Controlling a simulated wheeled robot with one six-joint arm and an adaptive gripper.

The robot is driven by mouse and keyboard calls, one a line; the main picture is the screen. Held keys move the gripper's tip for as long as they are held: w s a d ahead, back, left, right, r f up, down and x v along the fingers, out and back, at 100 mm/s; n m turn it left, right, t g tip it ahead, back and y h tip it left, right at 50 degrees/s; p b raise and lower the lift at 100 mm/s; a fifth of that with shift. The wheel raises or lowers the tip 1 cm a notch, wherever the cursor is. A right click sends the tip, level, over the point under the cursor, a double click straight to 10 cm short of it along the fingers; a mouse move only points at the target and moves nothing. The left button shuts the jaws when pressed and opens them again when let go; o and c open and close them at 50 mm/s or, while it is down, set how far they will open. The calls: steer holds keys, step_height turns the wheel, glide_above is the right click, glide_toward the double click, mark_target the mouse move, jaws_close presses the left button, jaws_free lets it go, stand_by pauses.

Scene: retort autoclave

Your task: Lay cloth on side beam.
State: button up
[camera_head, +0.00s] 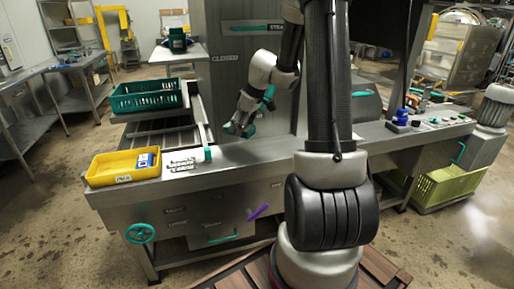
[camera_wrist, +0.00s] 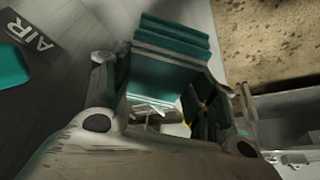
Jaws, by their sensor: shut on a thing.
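My gripper (camera_head: 239,127) hangs above the steel counter, just right of the inclined rail frame. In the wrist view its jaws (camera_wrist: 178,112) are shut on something. A teal, ridged piece (camera_wrist: 172,72) shows between the fingers, perhaps the folded cloth; I cannot clearly separate it from the finger pads. A narrow pale side beam (camera_head: 196,113) runs along the right of the roller frame, with a teal block (camera_head: 207,153) at its near end. The beam lies left of my gripper, apart from it. No other cloth can be made out.
A yellow tray (camera_head: 108,178) with a blue-and-white pack stands on the counter's left end, beside printed plates (camera_head: 181,164). A green crate (camera_head: 146,95) sits behind on the rollers. A tall steel panel (camera_head: 238,85) stands behind my gripper. A blue knob (camera_head: 401,117) is at right.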

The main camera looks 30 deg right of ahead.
step_height(320, 180, down, 10)
steer(key=shift+w+r, duration=0.1)
stand_by(0.4)
steer(key=o, duration=0.9)
steer(key=shift+o, duration=0.2)
